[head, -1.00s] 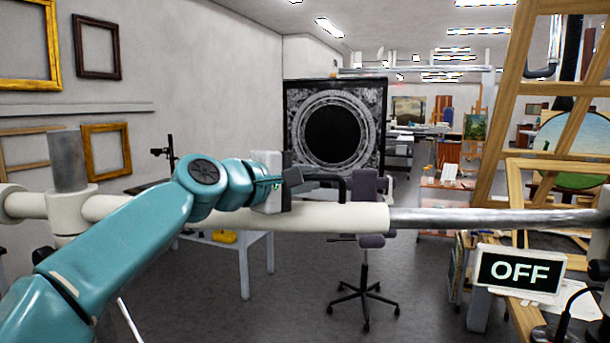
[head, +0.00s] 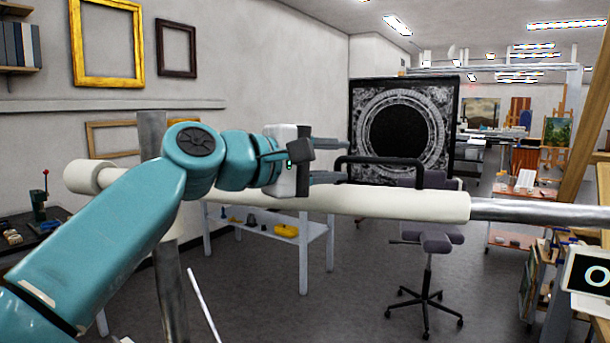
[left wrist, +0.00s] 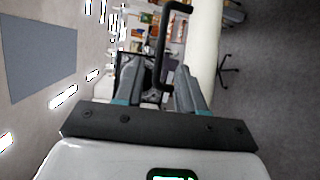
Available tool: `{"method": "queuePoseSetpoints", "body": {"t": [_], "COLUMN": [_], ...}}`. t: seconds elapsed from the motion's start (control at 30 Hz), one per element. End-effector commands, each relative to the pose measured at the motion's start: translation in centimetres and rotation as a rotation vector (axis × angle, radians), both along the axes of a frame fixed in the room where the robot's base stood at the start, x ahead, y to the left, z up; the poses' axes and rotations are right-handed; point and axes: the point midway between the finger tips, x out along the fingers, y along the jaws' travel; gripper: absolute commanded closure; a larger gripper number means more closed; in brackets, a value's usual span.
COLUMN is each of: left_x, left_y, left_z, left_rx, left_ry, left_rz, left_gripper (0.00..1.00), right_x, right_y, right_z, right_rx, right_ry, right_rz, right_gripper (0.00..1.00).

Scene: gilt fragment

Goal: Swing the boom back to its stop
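The boom is a thick cream tube (head: 300,199) that runs across the head view, with a grey metal rod (head: 540,211) out of its right end and an upright post (head: 152,135) at its left. A black bar handle (head: 385,160) stands on the boom; it also shows in the left wrist view (left wrist: 161,45). My left gripper (head: 344,161) is at the handle's left end, above the tube. Its fingers are spread apart, with the handle's near end around the gap between the tips (left wrist: 158,72). I cannot tell whether they touch it. My right gripper is not in view.
A display sign (head: 592,279), cut off by the right edge, shows an "O". An office chair (head: 426,240) stands behind the boom. A white table (head: 315,232) with small items is behind it at left. A dark panel with a ring pattern (head: 362,110) stands farther back.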

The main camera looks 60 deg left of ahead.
Motion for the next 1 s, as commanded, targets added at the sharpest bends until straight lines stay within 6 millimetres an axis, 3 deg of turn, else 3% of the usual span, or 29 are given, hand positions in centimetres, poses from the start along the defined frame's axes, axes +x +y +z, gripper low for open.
{"method": "queuePoseSetpoints", "body": {"t": [0.1, 0.3, 1.0], "left_x": [-2.6, -5.0, -5.4], "left_y": [0.1, 0.0, -0.1], "left_z": [-0.2, 0.2, 0.4], "left_rx": [0.002, 0.0, 0.0], "left_ry": [-0.001, 0.0, 0.001], "left_rz": [0.007, 0.003, 0.0], "left_gripper": [0.61, 0.61, 0.61], "right_x": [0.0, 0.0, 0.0], "right_y": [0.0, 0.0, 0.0], "right_z": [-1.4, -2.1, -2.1], "right_rx": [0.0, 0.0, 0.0], "right_ry": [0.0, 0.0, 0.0], "right_rz": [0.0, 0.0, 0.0], "right_gripper": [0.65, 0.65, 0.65]}}
